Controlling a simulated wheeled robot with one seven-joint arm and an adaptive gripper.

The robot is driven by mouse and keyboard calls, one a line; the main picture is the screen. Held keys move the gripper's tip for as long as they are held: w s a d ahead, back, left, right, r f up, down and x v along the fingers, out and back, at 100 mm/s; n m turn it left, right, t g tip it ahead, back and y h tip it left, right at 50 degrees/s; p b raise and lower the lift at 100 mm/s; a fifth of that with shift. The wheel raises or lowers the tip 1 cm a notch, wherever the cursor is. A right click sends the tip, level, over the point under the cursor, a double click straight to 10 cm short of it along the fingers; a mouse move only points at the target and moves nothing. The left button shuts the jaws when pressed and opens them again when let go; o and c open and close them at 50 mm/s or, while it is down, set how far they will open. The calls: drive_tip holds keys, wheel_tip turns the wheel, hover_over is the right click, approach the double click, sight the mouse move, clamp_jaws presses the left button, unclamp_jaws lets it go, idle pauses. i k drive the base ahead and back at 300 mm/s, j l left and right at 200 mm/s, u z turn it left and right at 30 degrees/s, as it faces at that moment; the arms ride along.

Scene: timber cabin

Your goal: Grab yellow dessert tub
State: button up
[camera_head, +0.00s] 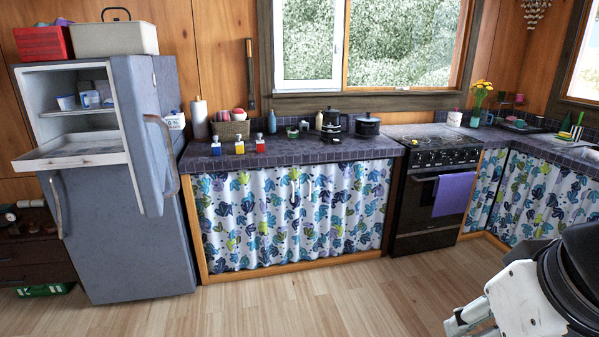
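A small yellow tub (239,146) with a pale top stands near the front edge of the tiled counter, to the right of the fridge. A similar blue tub (216,147) stands just left of it and a red one (260,144) just right. The three are small in the picture, so labels cannot be read. Part of my white and black arm shows at the bottom right corner, far from the tubs. Whether my gripper is open or shut cannot be told.
The fridge (125,240) at left has its upper compartment open, with small containers inside and the door standing out. A basket (230,130) and paper roll (199,120) stand behind the tubs. The stove (432,190) is right of the counter (300,151). The wooden floor (300,305) is clear.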

sight(238, 145)
drive_tip(key=i+u, duration=0.15)
drive_tip(key=i, duration=0.5)
drive_tip(key=i+u, duration=0.15)
drive_tip(key=i, duration=0.45)
drive_tip(key=i+l+u, duration=0.1)
drive_tip(key=i, duration=0.5)
drive_tip(key=i+j+z, duration=0.1)
drive_tip(key=i, duration=0.35)
drive_tip(key=i+j+z, duration=0.1)
drive_tip(key=i+j, duration=0.2)
drive_tip(key=i, duration=0.15)
drive_tip(key=i+j+z, duration=0.1)
drive_tip(key=i+j, duration=0.15)
drive_tip(key=i, duration=0.2)
drive_tip(key=i+j+z, duration=0.1)
drive_tip(key=i+j, duration=0.15)
drive_tip(key=i, duration=0.2)
drive_tip(key=i+j+z, duration=0.15)
drive_tip(key=j, duration=0.15)
drive_tip(key=i+j+z, duration=0.25)
drive_tip(key=j, duration=0.35)
drive_tip(key=i, duration=0.05)
